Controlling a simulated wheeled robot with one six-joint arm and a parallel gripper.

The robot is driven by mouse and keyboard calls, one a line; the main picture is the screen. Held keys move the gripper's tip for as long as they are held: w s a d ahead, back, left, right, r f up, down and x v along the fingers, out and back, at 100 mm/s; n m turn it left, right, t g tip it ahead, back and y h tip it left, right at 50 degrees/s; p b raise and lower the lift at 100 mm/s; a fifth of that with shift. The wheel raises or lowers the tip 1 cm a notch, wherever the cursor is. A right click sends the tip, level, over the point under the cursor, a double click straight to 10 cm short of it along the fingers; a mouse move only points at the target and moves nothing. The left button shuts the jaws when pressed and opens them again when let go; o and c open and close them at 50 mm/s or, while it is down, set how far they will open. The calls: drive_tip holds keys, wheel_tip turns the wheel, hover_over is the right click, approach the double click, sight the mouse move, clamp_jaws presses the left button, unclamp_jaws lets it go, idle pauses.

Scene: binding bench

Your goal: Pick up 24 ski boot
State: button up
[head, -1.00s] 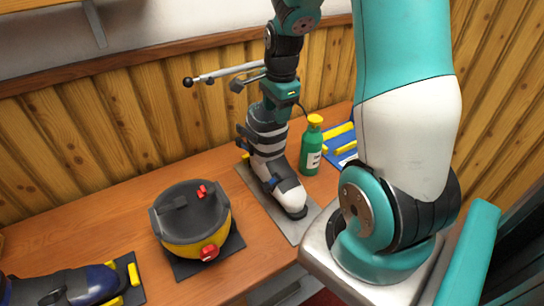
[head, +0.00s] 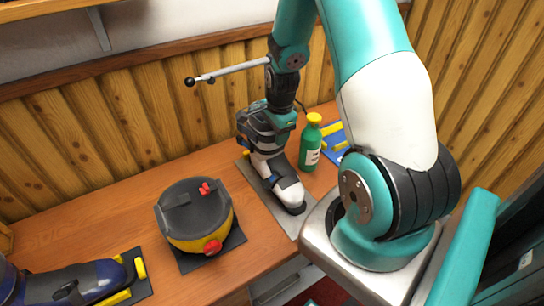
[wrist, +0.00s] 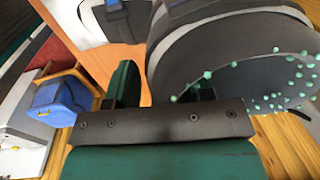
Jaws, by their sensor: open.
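A white and dark grey ski boot (head: 284,186) with blue parts stands upright on a grey mat (head: 300,222). A dark blue boot (head: 75,284) lies at the lower left, partly cut off; no size number is legible on either. My gripper (wrist: 162,92) is open at the top of the white boot. In the wrist view the boot's dark cuff (wrist: 185,45) rises around the fingertips, one finger outside it and the other near its dotted lining. Whether the fingers touch the cuff I cannot tell.
A green bottle (head: 311,148) with a yellow cap stands close to the right of the boot. A black and yellow round device (head: 195,222) stands on a dark mat to the left. A blue tray (head: 339,139) lies behind the bottle.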

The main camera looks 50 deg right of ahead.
clamp_jaws()
drive_tip(key=shift+r, duration=0.1)
idle(1.2)
